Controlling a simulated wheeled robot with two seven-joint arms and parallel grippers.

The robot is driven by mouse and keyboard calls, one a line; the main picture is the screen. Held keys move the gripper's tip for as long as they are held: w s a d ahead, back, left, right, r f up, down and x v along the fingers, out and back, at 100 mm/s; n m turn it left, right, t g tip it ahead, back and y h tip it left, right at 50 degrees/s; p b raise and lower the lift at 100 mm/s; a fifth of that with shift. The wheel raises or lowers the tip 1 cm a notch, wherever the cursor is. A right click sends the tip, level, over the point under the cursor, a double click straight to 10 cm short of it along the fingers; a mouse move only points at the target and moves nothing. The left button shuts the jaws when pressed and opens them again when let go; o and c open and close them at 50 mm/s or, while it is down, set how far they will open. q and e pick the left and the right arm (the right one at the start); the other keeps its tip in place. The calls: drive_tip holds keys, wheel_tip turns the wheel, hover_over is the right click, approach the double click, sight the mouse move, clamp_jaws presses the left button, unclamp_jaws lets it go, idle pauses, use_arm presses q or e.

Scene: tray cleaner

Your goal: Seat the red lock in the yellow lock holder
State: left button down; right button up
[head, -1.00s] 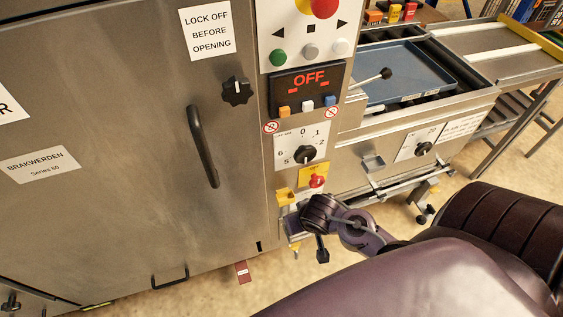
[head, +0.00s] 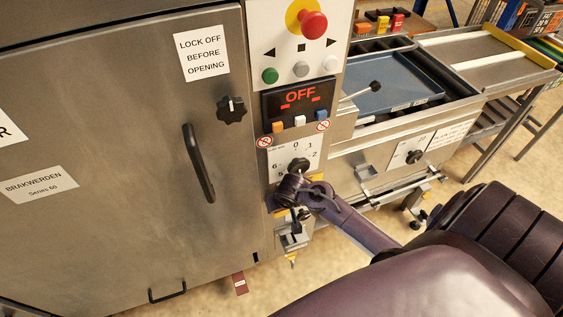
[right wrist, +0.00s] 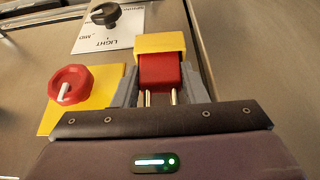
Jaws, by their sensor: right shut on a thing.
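In the right wrist view the red lock (right wrist: 159,72) sits between the two grey fingers of my right gripper, which is shut on it. Two pale metal shackle legs show on its side nearest the palm. The yellow lock holder (right wrist: 160,43) is just beyond the lock, at the lock's far edge. Whether the lock is inside it or only against its front, I cannot tell. In the head view my right gripper (head: 287,197) is at the panel's lower part, below the numbered dial, and hides the lock and most of the holder. My left gripper is not in view.
A red rotary switch (right wrist: 70,85) on a yellow plate is left of the fingers in the wrist view. A black dial (right wrist: 105,14) is above it. The door handle (head: 198,163) is to the left and a blue tray (head: 397,88) to the right.

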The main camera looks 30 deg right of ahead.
drive_tip(key=o, duration=1)
drive_tip(key=shift+f, duration=0.1)
drive_tip(key=shift+o, duration=0.2)
